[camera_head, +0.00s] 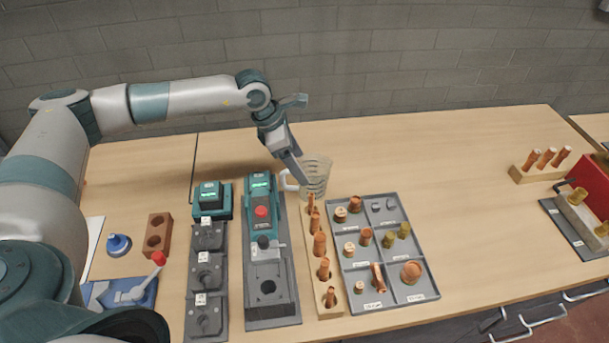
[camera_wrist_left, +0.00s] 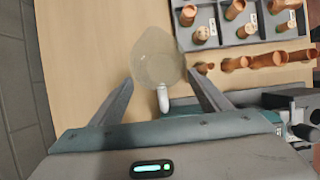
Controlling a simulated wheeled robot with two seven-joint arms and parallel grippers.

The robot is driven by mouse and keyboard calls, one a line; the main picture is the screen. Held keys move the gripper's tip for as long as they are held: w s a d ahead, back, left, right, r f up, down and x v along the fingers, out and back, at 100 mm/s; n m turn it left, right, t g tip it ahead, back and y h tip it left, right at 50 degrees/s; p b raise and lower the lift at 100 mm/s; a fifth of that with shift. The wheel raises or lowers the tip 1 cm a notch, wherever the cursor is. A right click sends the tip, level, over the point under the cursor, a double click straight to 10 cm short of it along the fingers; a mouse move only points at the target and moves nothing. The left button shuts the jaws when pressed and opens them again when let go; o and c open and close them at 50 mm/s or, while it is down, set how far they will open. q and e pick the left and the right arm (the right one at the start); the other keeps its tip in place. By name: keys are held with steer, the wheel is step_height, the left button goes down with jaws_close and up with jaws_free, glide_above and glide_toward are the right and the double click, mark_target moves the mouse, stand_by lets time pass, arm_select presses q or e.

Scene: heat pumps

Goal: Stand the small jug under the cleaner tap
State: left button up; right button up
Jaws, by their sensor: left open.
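A clear small jug (camera_head: 320,176) with graduation marks and a white handle stands upright on the table behind the wooden block of copper fittings. In the left wrist view the jug (camera_wrist_left: 157,55) lies ahead of the fingers, its handle (camera_wrist_left: 163,98) pointing back between them. My left gripper (camera_head: 297,172) comes down at the jug's handle side; its fingers (camera_wrist_left: 159,84) are open, one on each side of the handle, with visible gaps. In the head view the gripper partly covers the handle side. I cannot make out a cleaner tap. My right gripper is not in view.
A teal machine with a red knob (camera_head: 262,212) stands left of the jug. The wooden block (camera_head: 322,262) and grey tray (camera_head: 395,292) of copper fittings lie in front. A red box (camera_head: 590,182) is far right. The table right of the jug is clear.

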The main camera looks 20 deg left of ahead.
arm_select(q)
steer(key=shift+b+v, duration=0.75)
steer(key=shift+v, duration=2)
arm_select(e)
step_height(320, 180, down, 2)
